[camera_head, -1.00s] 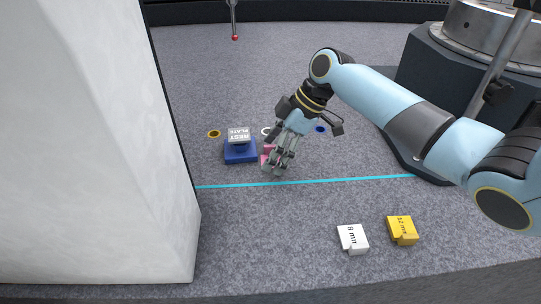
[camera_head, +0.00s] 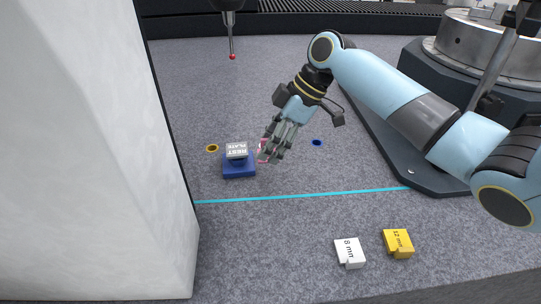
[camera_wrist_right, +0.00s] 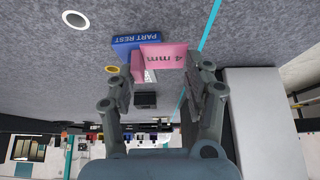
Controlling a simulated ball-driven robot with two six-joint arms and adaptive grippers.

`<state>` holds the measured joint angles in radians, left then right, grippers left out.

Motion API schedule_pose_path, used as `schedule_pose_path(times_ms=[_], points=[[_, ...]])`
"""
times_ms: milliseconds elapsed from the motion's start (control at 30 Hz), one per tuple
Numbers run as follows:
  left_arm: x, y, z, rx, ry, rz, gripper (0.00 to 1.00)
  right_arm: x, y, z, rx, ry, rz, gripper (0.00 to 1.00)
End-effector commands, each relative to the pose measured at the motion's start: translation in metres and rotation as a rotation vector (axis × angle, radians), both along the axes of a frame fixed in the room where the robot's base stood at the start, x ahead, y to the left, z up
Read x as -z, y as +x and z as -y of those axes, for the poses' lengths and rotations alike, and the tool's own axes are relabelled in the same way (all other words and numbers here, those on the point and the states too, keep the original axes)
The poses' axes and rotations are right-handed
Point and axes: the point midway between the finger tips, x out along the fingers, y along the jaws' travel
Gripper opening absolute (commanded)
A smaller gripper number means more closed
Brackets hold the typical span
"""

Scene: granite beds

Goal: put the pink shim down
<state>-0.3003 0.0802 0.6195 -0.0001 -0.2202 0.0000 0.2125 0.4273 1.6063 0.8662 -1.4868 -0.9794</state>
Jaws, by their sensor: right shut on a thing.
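The pink shim (camera_wrist_right: 163,56), marked "4 mm", is between the fingers of my right gripper (camera_wrist_right: 165,85) in the right wrist view. In the head view only a pink sliver of the shim (camera_head: 262,150) shows behind the fingers of my right gripper (camera_head: 270,155). The gripper is shut on it, just right of the blue part rest (camera_head: 239,171). The blue part rest also shows behind the shim in the right wrist view (camera_wrist_right: 122,46). I cannot tell whether the shim touches the granite. My left gripper is not in view.
A white shim (camera_head: 350,253) and a yellow shim (camera_head: 398,243) lie in front of the cyan line (camera_head: 300,196). A red-tipped probe (camera_head: 232,50) hangs behind. A pale block stands at left.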

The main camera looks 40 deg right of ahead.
Motion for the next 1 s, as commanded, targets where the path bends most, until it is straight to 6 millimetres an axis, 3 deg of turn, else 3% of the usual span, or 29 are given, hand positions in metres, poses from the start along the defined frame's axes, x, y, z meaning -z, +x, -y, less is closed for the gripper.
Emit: schedule_pose_path(times_ms=[100,267,500,667,800,1000], points=[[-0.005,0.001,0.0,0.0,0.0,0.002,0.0,-0.024,0.001,0.001,0.001,-0.003,0.003,0.18],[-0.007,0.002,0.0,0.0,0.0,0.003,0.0,-0.037,0.001,0.001,0.068,-0.002,0.001,0.18],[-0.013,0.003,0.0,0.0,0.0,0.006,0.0,-0.067,0.01,0.009,0.389,-0.001,0.003,0.18],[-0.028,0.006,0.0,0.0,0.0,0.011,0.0,-0.095,0.0,0.016,0.616,-0.001,0.004,0.18],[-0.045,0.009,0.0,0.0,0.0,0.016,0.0,-0.116,-0.02,0.02,0.726,-0.003,0.0,0.18],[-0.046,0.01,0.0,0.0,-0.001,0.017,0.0,-0.104,-0.03,0.017,0.721,0.005,-0.002,0.18]])
